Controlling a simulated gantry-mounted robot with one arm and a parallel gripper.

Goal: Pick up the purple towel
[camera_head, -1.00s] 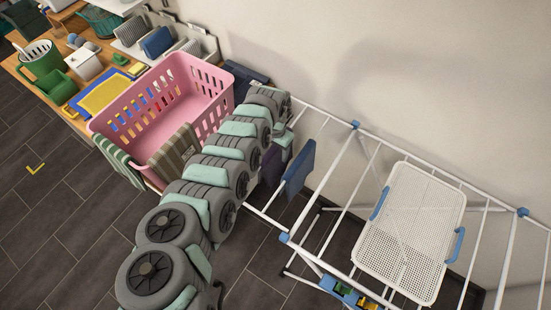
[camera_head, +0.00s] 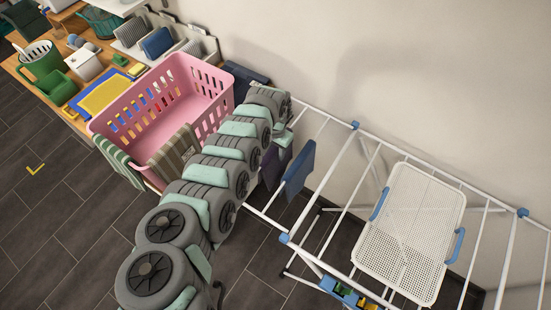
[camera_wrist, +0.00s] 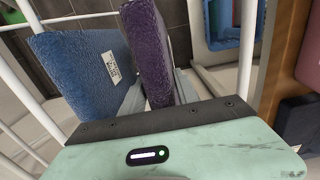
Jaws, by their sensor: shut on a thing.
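The purple towel (camera_wrist: 148,50) shows in the wrist view as a folded, thick piece held upright between my fingers. My gripper (camera_wrist: 160,95) is shut on it near its lower edge in that view. In the head view the purple towel (camera_head: 271,168) shows as a dark strip at the left end of the drying rack, partly hidden by my arm. My fingers are hidden there. Whether the towel still touches the rack is not clear.
A blue towel (camera_wrist: 80,70) with a white label hangs close beside the purple one; it also shows in the head view (camera_head: 299,168). The white drying rack (camera_head: 340,160) spreads right. A pink basket (camera_head: 165,100) with striped towels stands left of my arm.

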